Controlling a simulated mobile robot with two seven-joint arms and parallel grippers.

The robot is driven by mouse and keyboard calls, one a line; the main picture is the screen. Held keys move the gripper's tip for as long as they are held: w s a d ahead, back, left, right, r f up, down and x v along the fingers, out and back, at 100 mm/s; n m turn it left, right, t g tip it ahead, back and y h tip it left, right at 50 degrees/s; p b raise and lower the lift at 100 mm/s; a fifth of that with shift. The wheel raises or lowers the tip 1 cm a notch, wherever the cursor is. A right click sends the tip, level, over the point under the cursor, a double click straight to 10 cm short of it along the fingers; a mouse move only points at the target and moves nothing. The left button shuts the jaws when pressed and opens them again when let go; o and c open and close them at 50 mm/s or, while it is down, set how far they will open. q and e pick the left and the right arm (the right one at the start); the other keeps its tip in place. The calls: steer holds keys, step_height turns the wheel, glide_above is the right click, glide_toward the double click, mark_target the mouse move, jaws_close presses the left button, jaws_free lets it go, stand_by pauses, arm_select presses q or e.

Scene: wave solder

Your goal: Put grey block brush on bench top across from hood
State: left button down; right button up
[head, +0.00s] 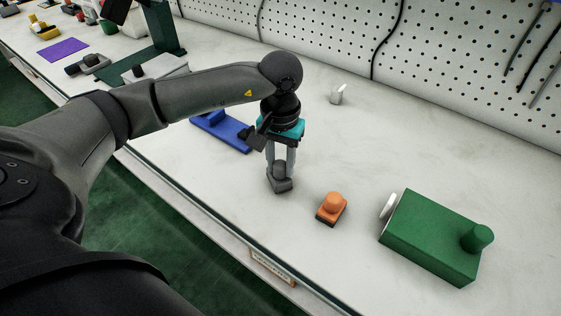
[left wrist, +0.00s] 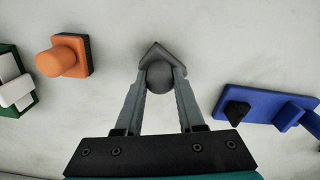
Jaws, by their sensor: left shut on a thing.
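The grey block brush (head: 281,185) has a pointed grey base and a round dark grey knob on top. My left gripper (head: 281,168) points down at it and is shut on its knob. The left wrist view shows the brush (left wrist: 157,66) with its knob between the two fingertips (left wrist: 160,76). The brush is upright at the bench top (head: 350,130); I cannot tell whether its base touches the surface. No thing in view is clearly the hood. My right gripper is not in view.
An orange block with a knob (head: 332,207) stands just right of the brush. A large green block (head: 430,235) is further right. A blue piece (head: 222,130) lies left of the gripper. A small white piece (head: 337,95) stands behind, before the pegboard (head: 330,30).

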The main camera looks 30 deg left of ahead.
arm_select(q)
steer(key=shift+f+b, duration=0.4)
steer(key=shift+f, duration=0.05)
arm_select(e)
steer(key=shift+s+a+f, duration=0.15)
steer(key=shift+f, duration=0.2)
arm_select(q)
steer(key=shift+c, duration=2.2)
jaws_free()
steer(key=shift+a, duration=0.1)
